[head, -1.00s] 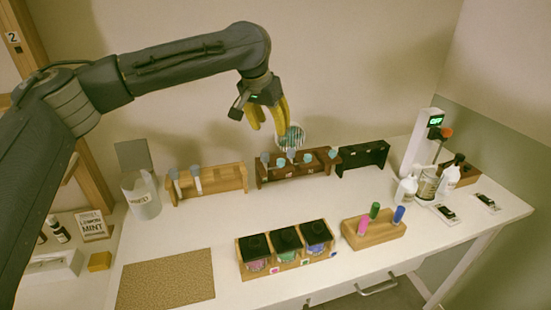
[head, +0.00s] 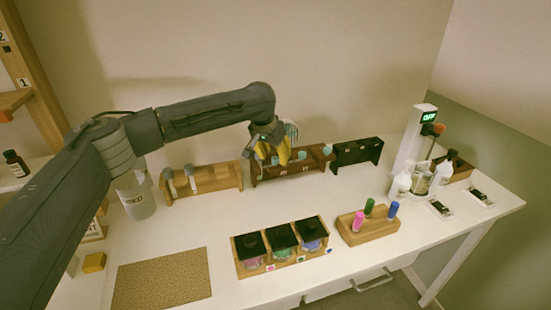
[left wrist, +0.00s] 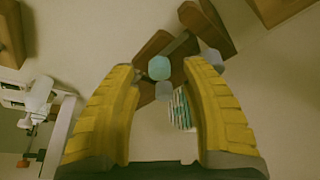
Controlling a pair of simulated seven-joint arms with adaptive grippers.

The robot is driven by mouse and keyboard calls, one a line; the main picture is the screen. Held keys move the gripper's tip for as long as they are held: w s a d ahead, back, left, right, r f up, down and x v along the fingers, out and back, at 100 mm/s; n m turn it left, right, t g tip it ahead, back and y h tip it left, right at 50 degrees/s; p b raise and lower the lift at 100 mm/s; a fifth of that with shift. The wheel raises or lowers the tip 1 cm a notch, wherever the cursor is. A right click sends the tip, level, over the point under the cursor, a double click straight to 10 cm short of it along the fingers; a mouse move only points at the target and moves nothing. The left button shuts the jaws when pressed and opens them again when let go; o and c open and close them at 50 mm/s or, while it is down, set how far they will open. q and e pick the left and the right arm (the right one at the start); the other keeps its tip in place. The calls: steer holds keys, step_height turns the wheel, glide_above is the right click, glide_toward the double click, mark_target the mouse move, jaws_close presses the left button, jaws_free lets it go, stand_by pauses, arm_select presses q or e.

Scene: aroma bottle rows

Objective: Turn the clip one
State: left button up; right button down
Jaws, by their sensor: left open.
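My left gripper (head: 273,158), with yellow ribbed fingers, is open over the dark brown rack (head: 313,168) at the back of the table. The rack holds teal-topped pieces (head: 327,150). In the left wrist view, a teal round top (left wrist: 159,68) and a grey one (left wrist: 163,90) show between the spread fingers (left wrist: 161,85), with nothing gripped. A teal-and-white striped round thing (head: 292,130) is partly hidden behind the gripper. It also shows beside one finger in the left wrist view (left wrist: 180,110). I cannot tell which piece is the clip. My right gripper is out of view.
A light wooden rack (head: 212,179) and a black rack (head: 357,152) flank the brown one. In front stand a box of black-lidded jars (head: 281,241) and a wooden block with coloured caps (head: 368,223). The cork mat (head: 162,278) is bare.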

arm_select(q)
steer(key=shift+x, duration=0.9)
steer(key=shift+c, duration=0.3)
jaws_close()
